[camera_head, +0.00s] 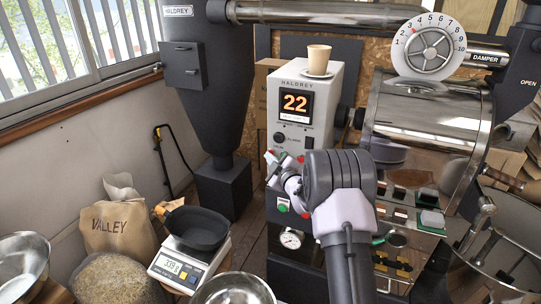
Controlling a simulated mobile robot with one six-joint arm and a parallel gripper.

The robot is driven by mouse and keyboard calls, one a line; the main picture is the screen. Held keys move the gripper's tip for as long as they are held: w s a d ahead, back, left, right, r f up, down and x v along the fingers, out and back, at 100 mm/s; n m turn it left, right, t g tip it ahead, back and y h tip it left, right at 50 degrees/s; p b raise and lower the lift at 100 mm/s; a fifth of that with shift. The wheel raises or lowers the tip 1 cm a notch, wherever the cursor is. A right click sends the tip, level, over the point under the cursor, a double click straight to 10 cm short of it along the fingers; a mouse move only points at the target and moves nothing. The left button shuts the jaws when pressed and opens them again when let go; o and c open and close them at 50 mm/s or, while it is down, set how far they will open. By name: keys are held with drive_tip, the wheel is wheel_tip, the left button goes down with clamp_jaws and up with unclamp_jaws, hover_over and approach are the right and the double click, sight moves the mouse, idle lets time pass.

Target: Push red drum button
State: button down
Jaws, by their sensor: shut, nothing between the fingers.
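The roaster's control panel is the pale grey cabinet (318,75) with a lit display (295,103) reading 22. The labels are too small to read, so I cannot tell which is the red drum button. I cannot tell whether the fingertips touch the panel. A green button (283,206) sits lower down. My own arm hides part of the lower front.
A paper cup (318,58) stands on a saucer on the cabinet. The steel drum (425,115) and damper dial (429,46) are at right. A scale (188,264) bears a black pan (196,229) at lower left, near a steel bowl (233,290). A VALLEY sack (115,226) stands left.

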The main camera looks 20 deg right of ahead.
idle(0.3)
drive_tip(key=shift+s+a+b, duration=0.6)
drive_tip(key=s+a+b, duration=0.3)
drive_tip(key=shift+s+a, duration=0.25)
drive_tip(key=shift+a, duration=0.05)
idle(0.7)
